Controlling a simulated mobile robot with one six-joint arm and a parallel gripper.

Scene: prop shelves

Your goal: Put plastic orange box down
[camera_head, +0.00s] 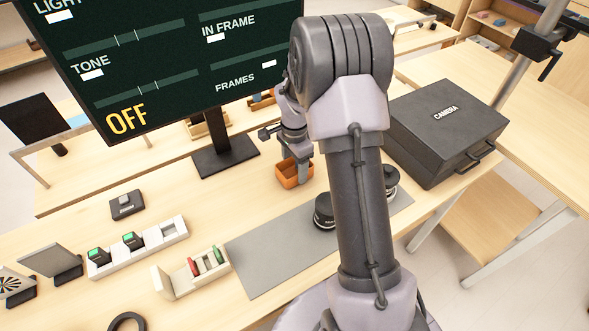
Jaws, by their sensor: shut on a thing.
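The orange plastic box (294,173) is a small open-topped box near the middle of the wooden table, just behind the grey mat. My gripper (304,172) points down at it and is shut on its right side. Part of the gripper is hidden behind my arm. I cannot tell whether the box touches the table or hangs slightly above it.
The grey mat (270,262) has dark round items (324,212) on it, partly behind my arm. A monitor stand (226,162) is left of the box. A black camera case (440,130) stands at right. White racks (140,246) stand at front left.

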